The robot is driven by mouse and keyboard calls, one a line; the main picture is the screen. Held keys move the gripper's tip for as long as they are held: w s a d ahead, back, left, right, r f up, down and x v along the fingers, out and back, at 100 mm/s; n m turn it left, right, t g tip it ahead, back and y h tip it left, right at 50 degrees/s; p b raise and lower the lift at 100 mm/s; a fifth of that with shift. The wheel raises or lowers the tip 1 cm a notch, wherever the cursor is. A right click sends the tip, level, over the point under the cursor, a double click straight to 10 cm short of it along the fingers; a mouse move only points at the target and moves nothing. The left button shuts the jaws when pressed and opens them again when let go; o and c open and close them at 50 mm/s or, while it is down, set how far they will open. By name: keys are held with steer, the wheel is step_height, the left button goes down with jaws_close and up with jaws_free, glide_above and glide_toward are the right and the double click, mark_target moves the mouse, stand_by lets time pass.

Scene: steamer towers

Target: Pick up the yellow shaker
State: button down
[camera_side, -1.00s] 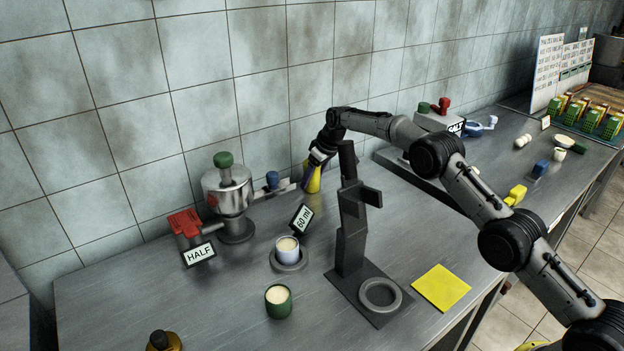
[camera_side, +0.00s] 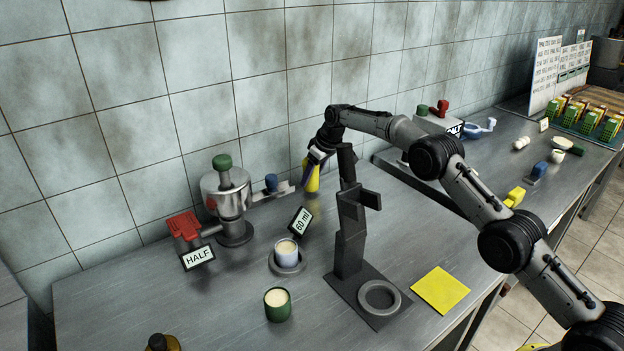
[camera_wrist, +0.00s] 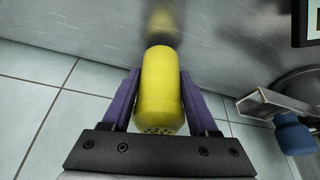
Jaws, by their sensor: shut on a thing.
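The yellow shaker (camera_wrist: 160,88) stands between the two purple fingers of my gripper (camera_wrist: 162,92) in the wrist view, with its dark-holed end toward the gripper's palm. The fingers are shut on its sides. In the side view the shaker (camera_side: 313,176) is at the back of the counter near the tiled wall, and my gripper (camera_side: 313,166) partly covers it. I cannot tell in the side view whether its base touches the counter. In the wrist view, a yellow reflection shows on the metal surface beyond it.
A metal dispenser (camera_side: 226,194) with green and blue knobs stands to the left. A dark stand (camera_side: 350,235) is close on the right.

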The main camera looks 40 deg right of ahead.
step_height(320, 180, up, 2)
steer(key=shift+r, duration=0.15)
steer(key=shift+s+r, duration=0.55)
steer(key=s+r, duration=0.8)
steer(key=s, duration=0.5)
steer(key=shift+a+r, duration=0.25)
steer(key=c, duration=0.8)
jaws_free()
steer(key=shift+w, duration=0.1)
jaws_close()
